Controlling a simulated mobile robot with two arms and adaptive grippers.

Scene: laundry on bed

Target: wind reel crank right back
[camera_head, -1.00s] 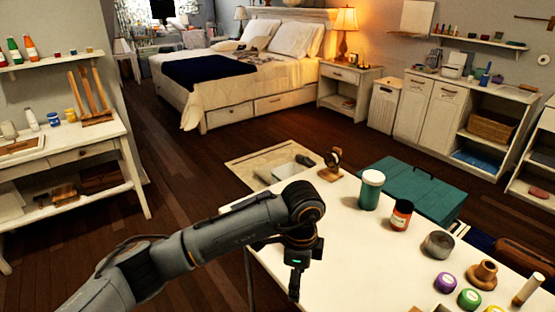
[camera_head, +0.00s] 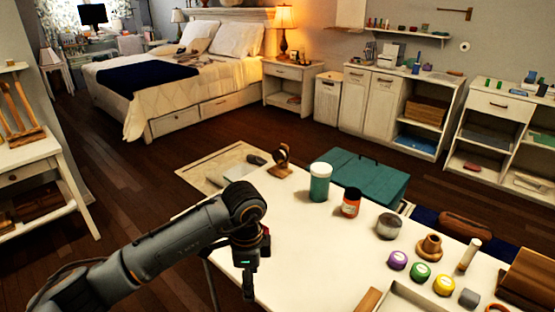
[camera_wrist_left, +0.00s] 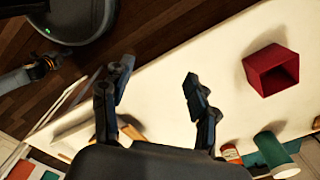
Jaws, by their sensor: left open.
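A small wooden stand with a dark round part (camera_head: 282,157) sits at the far left corner of the white table (camera_head: 300,215). It may be the reel; it is too small to make out a crank. My left gripper (camera_head: 249,285) hangs over the near left part of the table, in front of the stand and apart from it. In the left wrist view my left gripper (camera_wrist_left: 157,75) is open, with nothing between its fingers. A wooden piece (camera_wrist_left: 130,131) shows partly behind the left finger. My right gripper is not in view.
A teal jar (camera_head: 320,182), an orange jar (camera_head: 351,203), a grey tin (camera_head: 389,227) and a wooden spool-like piece (camera_head: 429,248) stand along the table's far side. Several coloured lids lie nearer. A red open box (camera_wrist_left: 268,72) shows in the left wrist view.

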